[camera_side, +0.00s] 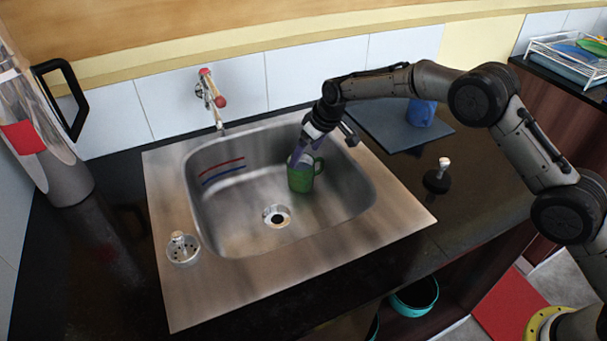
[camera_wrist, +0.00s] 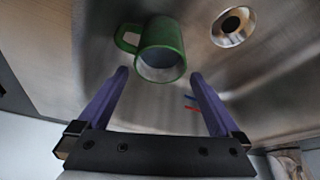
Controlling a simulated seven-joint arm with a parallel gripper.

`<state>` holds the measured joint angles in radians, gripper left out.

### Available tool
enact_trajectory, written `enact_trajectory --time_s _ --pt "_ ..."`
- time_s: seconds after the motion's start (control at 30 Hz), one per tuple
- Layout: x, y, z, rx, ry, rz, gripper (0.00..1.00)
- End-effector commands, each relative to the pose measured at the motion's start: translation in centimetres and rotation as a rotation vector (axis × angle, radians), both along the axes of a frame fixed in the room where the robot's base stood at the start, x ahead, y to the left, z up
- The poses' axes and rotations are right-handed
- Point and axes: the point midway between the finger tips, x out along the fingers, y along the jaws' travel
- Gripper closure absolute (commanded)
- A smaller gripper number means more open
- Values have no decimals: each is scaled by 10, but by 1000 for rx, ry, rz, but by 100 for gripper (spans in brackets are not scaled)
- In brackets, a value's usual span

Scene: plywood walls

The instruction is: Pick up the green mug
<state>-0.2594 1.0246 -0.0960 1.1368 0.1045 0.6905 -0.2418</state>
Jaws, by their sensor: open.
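The green mug (camera_side: 301,179) stands upright in the metal sink basin, right of the drain, its handle to the right. My gripper (camera_side: 300,157) is over the mug, its purple fingers reaching down near the rim; the side view does not show clearly whether they touch it. In the wrist view the mug (camera_wrist: 162,45) lies just beyond the fingertips, roughly centred between them, with its handle at the left. My gripper (camera_wrist: 160,76) is open there, with nothing between its fingers.
The sink (camera_side: 160,205) has raised basin walls around the mug. The drain (camera_side: 277,216) also shows in the wrist view (camera_wrist: 233,26). A faucet (camera_side: 212,98) stands at the back. A blue cup (camera_side: 421,112) sits on a dark mat (camera_side: 385,130) to the right. A black-based stopper (camera_side: 437,180) stands on the counter.

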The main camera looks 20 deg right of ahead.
Motion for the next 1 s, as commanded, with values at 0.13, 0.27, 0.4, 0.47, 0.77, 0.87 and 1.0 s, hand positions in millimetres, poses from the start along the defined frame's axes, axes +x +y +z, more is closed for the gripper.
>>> enact_trajectory --time_s 0.13,0.27,0.4,0.47,0.77,0.87,1.0 --pt "3 2 -15 0 3 0 0" --pt "8 5 -34 0 3 0 0" --pt "14 7 -46 0 1 0 0" --pt "15 7 -48 0 0 0 0" --pt "15 7 -49 -1 0 0 11" --pt "15 7 -49 0 1 0 29" --pt "15 7 -49 0 1 0 54"
